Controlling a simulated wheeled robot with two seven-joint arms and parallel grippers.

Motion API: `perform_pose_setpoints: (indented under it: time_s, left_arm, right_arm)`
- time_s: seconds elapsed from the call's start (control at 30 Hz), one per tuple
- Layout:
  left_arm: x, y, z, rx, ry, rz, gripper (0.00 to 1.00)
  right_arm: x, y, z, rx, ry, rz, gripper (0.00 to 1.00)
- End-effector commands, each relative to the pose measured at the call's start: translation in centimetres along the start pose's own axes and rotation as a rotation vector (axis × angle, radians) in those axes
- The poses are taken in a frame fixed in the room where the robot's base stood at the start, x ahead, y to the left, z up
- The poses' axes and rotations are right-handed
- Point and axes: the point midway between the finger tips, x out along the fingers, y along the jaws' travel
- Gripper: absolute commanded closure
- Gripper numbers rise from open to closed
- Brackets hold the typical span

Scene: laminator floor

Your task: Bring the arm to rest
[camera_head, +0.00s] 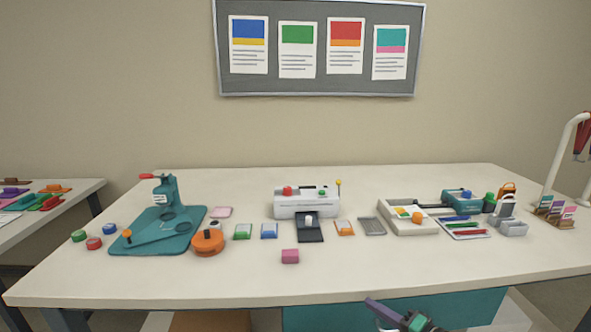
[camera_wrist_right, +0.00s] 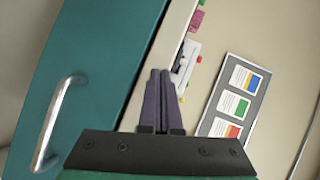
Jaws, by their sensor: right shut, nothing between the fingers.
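My right gripper (camera_head: 371,302) shows at the bottom of the head view, low in front of the table's front edge. Its two dark purple fingers (camera_wrist_right: 160,75) lie together in the right wrist view, with nothing between them. The gripper is apart from everything on the table. My left gripper is out of view.
A teal cabinet front (camera_wrist_right: 85,50) with a metal handle (camera_wrist_right: 58,122) is near the right wrist. The table's front strip is clear.

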Motion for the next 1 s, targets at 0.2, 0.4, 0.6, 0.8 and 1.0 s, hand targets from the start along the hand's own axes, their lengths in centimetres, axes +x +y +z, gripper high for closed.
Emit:
perform_pose_setpoints:
  time_s: [0.2,0.4,0.6,0.8,1.0]
  left_arm:
    - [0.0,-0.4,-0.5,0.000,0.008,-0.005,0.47]
    - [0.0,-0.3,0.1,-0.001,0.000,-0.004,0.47]
    - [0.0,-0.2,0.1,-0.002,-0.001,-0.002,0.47]
    - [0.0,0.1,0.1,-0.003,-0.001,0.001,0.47]
    - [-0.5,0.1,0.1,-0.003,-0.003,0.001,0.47]
  right_arm:
    - [-1.8,4.2,4.7,-0.233,-0.115,0.207,1.00]
    - [-5.4,8.3,8.8,-0.479,-0.257,0.436,1.00]
    - [-10.8,11.3,11.7,-0.708,-0.413,0.672,1.00]
    - [-17.2,12.6,13.3,-0.879,-0.568,0.901,1.00]
    - [-17.6,16.2,14.0,-0.909,-0.631,0.974,1.00]
